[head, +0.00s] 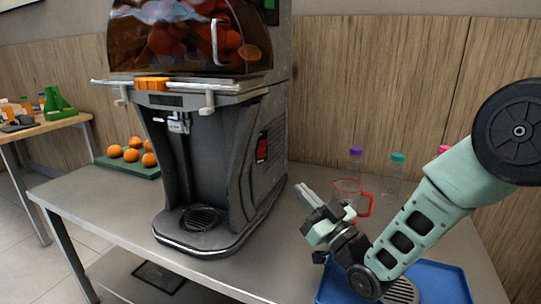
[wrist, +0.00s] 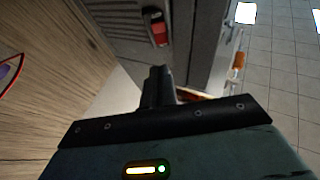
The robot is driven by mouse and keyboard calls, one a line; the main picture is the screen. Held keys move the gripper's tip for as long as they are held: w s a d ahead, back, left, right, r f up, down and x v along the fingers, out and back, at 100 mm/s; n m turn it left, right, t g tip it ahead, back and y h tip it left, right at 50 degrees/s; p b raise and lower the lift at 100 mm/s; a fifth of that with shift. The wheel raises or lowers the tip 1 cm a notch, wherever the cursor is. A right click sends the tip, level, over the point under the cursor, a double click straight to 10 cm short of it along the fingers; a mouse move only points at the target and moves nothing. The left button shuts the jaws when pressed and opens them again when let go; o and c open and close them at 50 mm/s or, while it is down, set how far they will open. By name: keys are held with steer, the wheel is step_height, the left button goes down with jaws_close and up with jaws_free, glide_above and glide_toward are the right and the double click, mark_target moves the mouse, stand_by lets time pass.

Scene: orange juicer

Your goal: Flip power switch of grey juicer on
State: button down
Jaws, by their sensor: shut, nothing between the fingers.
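The grey juicer (head: 235,150) stands on the table, with oranges under its dark dome. Its red power switch (head: 262,148) is on the right side panel. In the wrist view the red switch (wrist: 157,27) shows at top centre, just beyond my fingertips; whether it is on or off is too small to tell. My gripper (head: 307,192) is to the right of the juicer, below the level of the switch and apart from it. In the wrist view my gripper (wrist: 161,72) has its fingers together, empty, pointing towards the juicer's side.
A red-rimmed clear jug (head: 348,193) stands close behind my gripper. Clear bottles with purple (head: 355,152) and teal (head: 397,158) caps stand near the wall. A blue tray (head: 440,282) lies at the front right. Oranges sit on a green board (head: 125,165) left of the juicer.

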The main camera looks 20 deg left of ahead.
mark_target(264, 145)
steer(key=x, duration=1.3)
steer(key=shift+w+a+r, duration=0.1)
steer(key=shift+w+a, duration=0.1)
steer(key=shift+a, duration=0.15)
steer(key=shift+w+a+r+g+h+p, duration=0.1)
steer(key=shift+r+g+h+p, duration=0.1)
steer(key=shift+r+p, duration=0.15)
steer(key=shift+w+a+r+g+h+p, duration=0.1)
steer(key=shift+r+g+p, duration=0.1)
steer(key=shift+r+p, duration=0.15)
steer(key=shift+s+f+b, duration=0.1)
steer(key=shift+f+b, duration=0.2)
steer(key=shift+f, duration=0.05)
